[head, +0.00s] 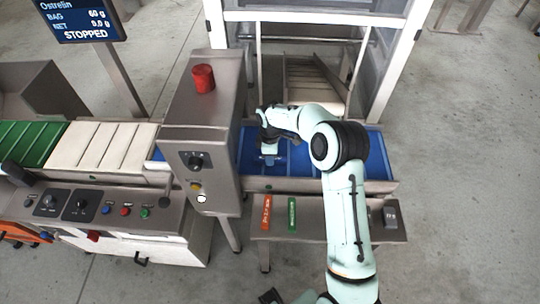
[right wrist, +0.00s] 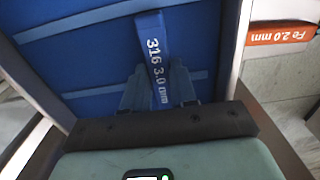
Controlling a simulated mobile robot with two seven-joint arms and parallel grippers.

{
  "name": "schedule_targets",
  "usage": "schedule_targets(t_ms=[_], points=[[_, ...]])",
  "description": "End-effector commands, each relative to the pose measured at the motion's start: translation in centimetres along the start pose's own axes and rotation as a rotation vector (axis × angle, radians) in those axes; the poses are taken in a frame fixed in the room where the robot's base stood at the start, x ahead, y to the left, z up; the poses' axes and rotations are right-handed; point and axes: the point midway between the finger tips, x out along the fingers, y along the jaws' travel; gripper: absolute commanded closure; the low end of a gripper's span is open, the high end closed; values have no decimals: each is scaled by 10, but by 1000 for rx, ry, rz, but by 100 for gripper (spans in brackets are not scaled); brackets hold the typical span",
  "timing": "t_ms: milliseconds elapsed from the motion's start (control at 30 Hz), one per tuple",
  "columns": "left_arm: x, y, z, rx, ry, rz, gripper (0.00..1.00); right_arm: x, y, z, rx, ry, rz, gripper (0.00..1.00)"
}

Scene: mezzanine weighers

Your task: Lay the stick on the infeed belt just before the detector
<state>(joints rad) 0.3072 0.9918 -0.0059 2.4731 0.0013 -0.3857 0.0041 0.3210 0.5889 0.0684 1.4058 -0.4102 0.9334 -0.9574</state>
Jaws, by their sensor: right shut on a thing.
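The stick is a blue bar marked "316 3.0 mm" (right wrist: 152,45) in the right wrist view. My right gripper (right wrist: 160,88) is shut on its near part, and its far end points away from the hand. In the head view my right gripper (head: 268,158) is low over the blue infeed belt (head: 376,160), close to the right side of the steel detector housing (head: 200,125). Blue on blue, I cannot tell whether the stick touches the belt (right wrist: 90,50).
An orange stick (head: 266,212) and a green stick (head: 291,215) lie on the steel shelf (head: 330,222) in front of the belt. A red lamp (head: 203,78) tops the housing. A framed guard (head: 305,15) stands behind. The display (head: 82,18) reads STOPPED.

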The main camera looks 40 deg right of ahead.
Motion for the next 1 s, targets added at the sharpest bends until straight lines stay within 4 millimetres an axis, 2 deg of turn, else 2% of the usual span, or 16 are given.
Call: schedule_targets(t_ms=[267,300,367,633,767,867,1000], points=[[1,-1,0,0,-1,0,57,2,0,0,0,0,0,100],[1,-1,0,0,-1,0,57,2,0,0,0,0,0,67],[1,0,0,0,-1,0,57,2,0,0,0,0,0,48],[1,0,0,0,0,0,57,1,0,0,0,1,1,48],[-1,0,0,0,0,0,57,-6,1,-1,1,2,3,48],[-2,1,0,0,1,0,57,-21,1,-1,1,2,4,48],[-4,2,-1,1,2,1,57,-52,1,-1,1,4,6,48]])
